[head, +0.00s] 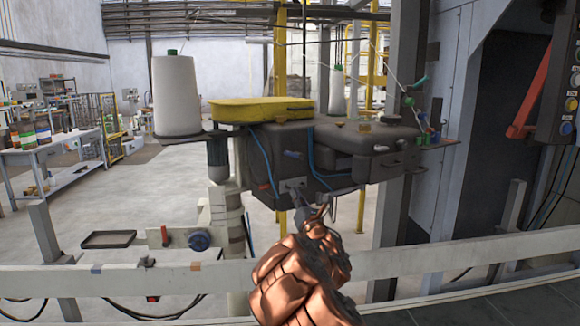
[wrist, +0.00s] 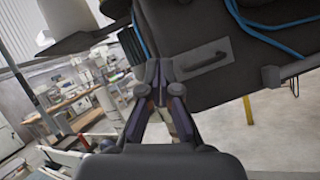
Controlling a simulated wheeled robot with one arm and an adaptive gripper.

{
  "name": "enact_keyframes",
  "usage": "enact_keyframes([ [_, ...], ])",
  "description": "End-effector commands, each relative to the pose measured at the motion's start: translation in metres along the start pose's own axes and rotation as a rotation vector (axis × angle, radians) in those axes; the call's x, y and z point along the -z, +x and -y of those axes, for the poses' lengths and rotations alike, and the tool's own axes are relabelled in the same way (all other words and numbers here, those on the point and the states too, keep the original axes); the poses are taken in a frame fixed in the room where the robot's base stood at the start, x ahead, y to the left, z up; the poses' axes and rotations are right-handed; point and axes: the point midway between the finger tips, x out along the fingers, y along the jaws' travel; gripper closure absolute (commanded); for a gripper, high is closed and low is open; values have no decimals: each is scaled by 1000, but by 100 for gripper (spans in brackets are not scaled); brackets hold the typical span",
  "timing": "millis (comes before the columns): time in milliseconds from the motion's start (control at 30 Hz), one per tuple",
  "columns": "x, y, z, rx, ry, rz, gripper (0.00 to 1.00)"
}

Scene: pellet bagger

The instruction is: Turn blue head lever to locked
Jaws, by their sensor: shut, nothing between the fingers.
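A dark grey machine head (head: 355,150) hangs at centre under a yellow cover. A small blue-grey lever-like handle (head: 294,154) sticks out of its front; I cannot tell for sure that it is the blue head lever, or its setting. My gripper (head: 300,192) is just below the head's front lower edge, to the right of the pale column. In the wrist view, my gripper (wrist: 159,72) has its fingertips together with nothing held, close to the head's dark face (wrist: 190,35). Contact cannot be told.
Blue cables (head: 311,155) run down the head's front. A yellow cover (head: 262,110) lies on top, with a white thread cone (head: 176,95) at left. A control box (head: 562,100) stands at right.

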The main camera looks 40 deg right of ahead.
Motion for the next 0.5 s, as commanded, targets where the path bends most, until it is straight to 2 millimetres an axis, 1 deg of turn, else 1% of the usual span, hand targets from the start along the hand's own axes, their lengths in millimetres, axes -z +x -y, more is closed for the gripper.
enact_keyframes([
  [167,0,2,0,0,1,0,100],
  [267,0,6,-1,-1,3,0,100],
  [500,-2,26,0,0,2,1,100],
])
